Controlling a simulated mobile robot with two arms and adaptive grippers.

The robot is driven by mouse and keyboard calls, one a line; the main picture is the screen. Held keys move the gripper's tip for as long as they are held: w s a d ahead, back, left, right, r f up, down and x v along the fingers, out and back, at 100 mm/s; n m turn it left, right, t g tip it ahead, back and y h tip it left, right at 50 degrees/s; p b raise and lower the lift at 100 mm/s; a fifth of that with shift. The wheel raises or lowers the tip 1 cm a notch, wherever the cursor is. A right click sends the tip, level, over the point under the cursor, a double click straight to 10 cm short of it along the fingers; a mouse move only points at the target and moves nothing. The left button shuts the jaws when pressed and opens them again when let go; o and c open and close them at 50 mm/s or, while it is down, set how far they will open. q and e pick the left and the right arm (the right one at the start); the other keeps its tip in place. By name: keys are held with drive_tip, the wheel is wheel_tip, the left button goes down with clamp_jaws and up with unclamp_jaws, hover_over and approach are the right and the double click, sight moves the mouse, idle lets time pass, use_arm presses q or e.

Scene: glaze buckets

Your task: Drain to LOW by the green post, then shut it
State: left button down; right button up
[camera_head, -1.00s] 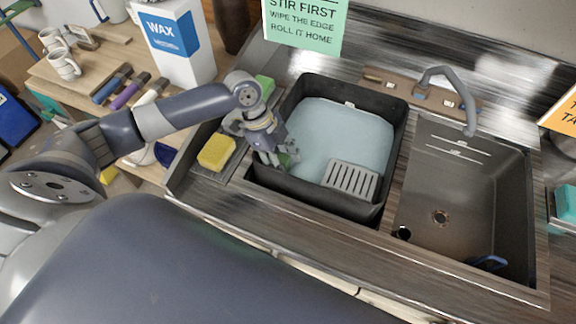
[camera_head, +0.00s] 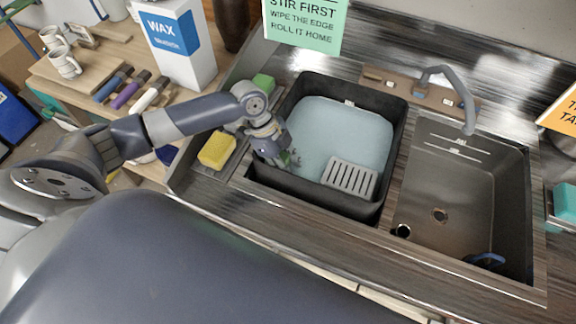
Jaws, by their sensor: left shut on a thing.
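The left basin (camera_head: 390,172) is dark and holds pale blue liquid (camera_head: 340,130). A small white mark (camera_head: 349,103) shows at its far wall just above the liquid. My left gripper (camera_head: 284,160) reaches down inside the near left corner of this basin, at the liquid's edge. It is shut on a small green piece, seemingly the green post (camera_head: 289,158), mostly hidden by the fingers. My right gripper is not in view.
A slotted grey tray (camera_head: 350,179) sits in the near right of the left basin. The empty right basin (camera_head: 470,190) has white level lines and a drain. A faucet (camera_head: 466,105) stands behind.

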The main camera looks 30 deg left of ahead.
use_arm(q)
wheel_tip(320, 180, up, 4)
drive_tip(key=shift+f+p, duration=0.25)
drive_tip(key=shift+p, duration=1)
drive_tip(key=shift+w+f, duration=0.1)
drive_tip(key=shift+w, duration=0.1)
drive_tip(key=c, duration=1.3)
unclamp_jaws()
drive_tip(key=shift+s, duration=0.2)
approach(286, 157)
drive_tip(key=shift+a+r, duration=0.2)
drive_tip(key=shift+r, duration=0.1)
drive_tip(key=shift+c, duration=0.5)
